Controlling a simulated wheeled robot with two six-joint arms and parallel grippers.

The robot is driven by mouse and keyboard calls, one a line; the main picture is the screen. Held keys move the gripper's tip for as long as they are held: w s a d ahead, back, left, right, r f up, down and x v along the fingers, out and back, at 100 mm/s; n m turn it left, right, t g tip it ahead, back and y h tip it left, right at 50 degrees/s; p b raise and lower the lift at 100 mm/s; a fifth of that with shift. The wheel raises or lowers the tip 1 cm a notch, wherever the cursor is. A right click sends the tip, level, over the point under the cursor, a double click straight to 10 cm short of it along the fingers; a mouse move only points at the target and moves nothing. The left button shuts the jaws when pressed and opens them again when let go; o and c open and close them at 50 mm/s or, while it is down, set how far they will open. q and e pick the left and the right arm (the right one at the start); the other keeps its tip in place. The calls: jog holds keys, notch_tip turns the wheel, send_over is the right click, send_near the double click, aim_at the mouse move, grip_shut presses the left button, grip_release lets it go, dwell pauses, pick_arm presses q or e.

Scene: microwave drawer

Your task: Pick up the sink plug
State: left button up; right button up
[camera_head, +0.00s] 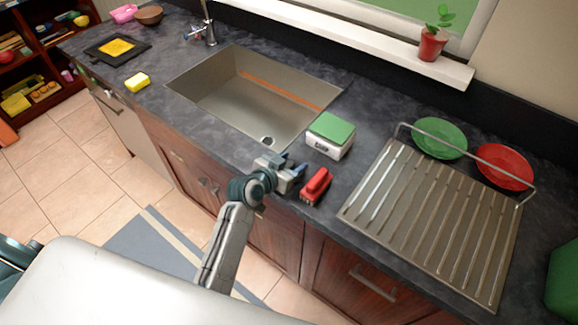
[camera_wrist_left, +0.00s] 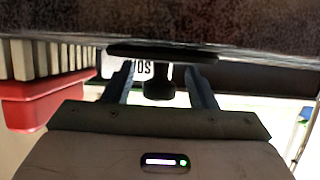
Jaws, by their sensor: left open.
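The sink plug shows in the left wrist view as a black disc with a short knob (camera_wrist_left: 158,88). Its disc appears to rest on the dark counter, which is at the top of that view. My left gripper (camera_wrist_left: 160,70) is open, with one finger on each side of the knob and visible gaps between. In the head view my left gripper (camera_head: 290,171) is low at the counter's front edge, left of the red brush. I cannot make out the plug clearly there. My right gripper is not in view.
A red brush (camera_head: 316,184) lies close beside the gripper; it also shows in the left wrist view (camera_wrist_left: 40,105). A white scale with a green top (camera_head: 331,128) stands just behind. The steel sink (camera_head: 225,100) is behind left, and a drying rack (camera_head: 430,215) is right.

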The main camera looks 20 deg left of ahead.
aim_at(288, 162)
pick_arm(q)
jog(key=shift+w+f, duration=0.1)
jog(key=c, duration=1.1)
jog(key=shift+o, duration=0.2)
jog(key=shift+r, duration=0.25)
jog(key=shift+r+b, duration=0.6)
jog(key=shift+r, duration=0.1)
jog(key=shift+s+a+r+b, duration=0.4)
jog(key=shift+s+r+b, duration=0.05)
jog(key=shift+r+b, duration=0.25)
jog(key=s+a+r+b, duration=0.1)
jog(key=s+a+b, duration=0.3)
jog(key=s+a, duration=0.6)
jog(key=shift+s+r, duration=0.35)
jog(key=shift+r, duration=0.05)
